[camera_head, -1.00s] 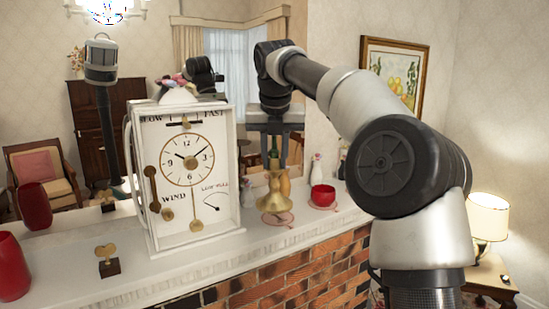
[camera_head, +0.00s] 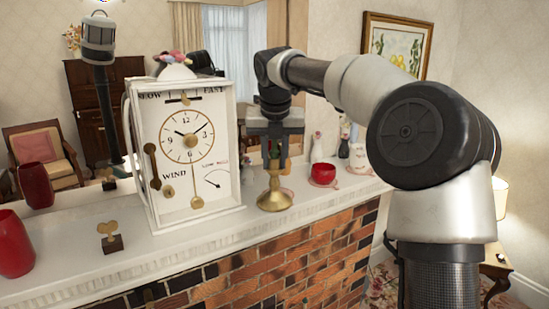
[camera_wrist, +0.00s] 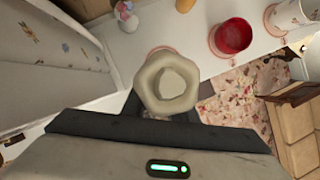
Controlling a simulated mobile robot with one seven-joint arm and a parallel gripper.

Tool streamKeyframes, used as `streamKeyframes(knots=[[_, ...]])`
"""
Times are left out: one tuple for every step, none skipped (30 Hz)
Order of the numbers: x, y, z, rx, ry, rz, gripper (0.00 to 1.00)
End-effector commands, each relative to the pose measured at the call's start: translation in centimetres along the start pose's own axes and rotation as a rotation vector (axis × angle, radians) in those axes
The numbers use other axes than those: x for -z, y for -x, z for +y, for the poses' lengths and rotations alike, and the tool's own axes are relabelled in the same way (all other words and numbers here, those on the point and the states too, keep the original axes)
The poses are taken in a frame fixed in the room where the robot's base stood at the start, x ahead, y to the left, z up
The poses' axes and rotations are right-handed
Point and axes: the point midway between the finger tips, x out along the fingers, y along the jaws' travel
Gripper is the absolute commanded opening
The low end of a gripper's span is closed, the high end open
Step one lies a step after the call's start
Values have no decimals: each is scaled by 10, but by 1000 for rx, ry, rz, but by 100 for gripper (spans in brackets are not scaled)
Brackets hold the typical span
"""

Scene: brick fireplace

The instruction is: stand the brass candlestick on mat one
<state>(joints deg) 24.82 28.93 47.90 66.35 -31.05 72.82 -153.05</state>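The brass candlestick (camera_head: 274,190) is upright below my gripper (camera_head: 274,160), near the front edge of the mantel. The fingers reach down on its upper part and look closed on it. In the wrist view I look down on the candlestick's pale, many-sided top (camera_wrist: 167,85) between the dark fingers. A round mat with a pinkish rim (camera_wrist: 160,49) shows partly behind that top; the rest is hidden. I cannot read which mat is mat one, nor tell whether the base touches the mantel.
A red cup (camera_head: 323,173) stands on another mat to the right, with a white mug (camera_head: 360,160) beyond. A large white clock (camera_head: 190,150) stands close on the left. A brass key on a dark block (camera_head: 110,238) and a red vase (camera_head: 14,245) are farther left.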

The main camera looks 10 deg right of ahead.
Motion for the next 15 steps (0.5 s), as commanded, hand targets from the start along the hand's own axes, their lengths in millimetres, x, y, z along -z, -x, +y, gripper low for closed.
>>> streamKeyframes(knots=[[0,0,0,0,0,1,34],[0,0,0,0,0,1,39],[0,0,0,0,0,1,44],[0,0,0,0,0,1,44],[0,0,0,0,0,1,44],[0,0,0,0,0,1,44],[0,0,0,0,0,1,44],[0,0,0,0,0,1,44],[0,0,0,0,0,1,44],[0,0,0,0,0,1,44],[0,0,0,0,0,0,44],[0,1,0,0,0,0,44],[-1,2,0,0,0,0,44],[-1,4,0,0,0,-1,44],[-1,8,0,0,0,-2,44]])
